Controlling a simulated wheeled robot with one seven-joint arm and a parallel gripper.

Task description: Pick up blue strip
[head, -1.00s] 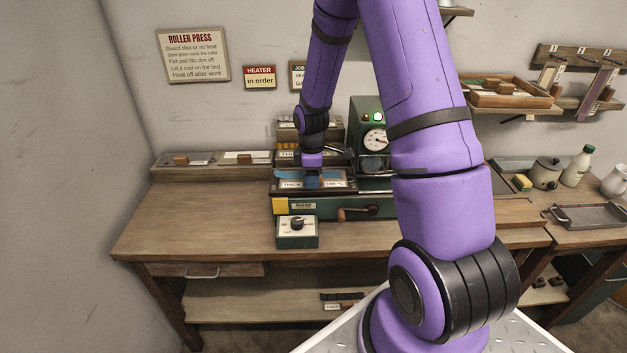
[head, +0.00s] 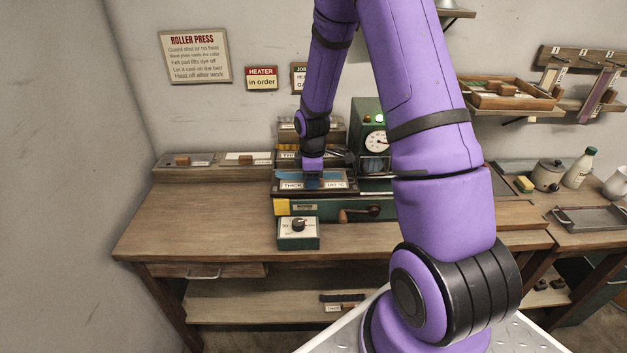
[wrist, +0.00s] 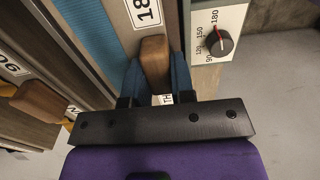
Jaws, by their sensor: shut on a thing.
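The blue strip (wrist: 86,28) lies flat in the press bed, and part of it also shows in the head view (head: 332,180) beside my gripper. In the wrist view, my gripper (wrist: 156,72) is shut on a wooden block (wrist: 155,60), with one dark blue finger on each side. The block sits at the bed's front edge, between the THICK label and the 180 label (wrist: 146,12). I cannot tell whether the block is joined to the blue strip. In the head view, my gripper (head: 313,177) is down at the press front, and its fingertips are hard to make out.
A control box with a dial (head: 298,234) stands in front of the press (head: 350,206); the dial (wrist: 220,40) is close to my gripper. Another wooden block (wrist: 40,102) is at the left. A gauge unit (head: 368,115) rises behind the press. The bench top (head: 200,215) is clear at left.

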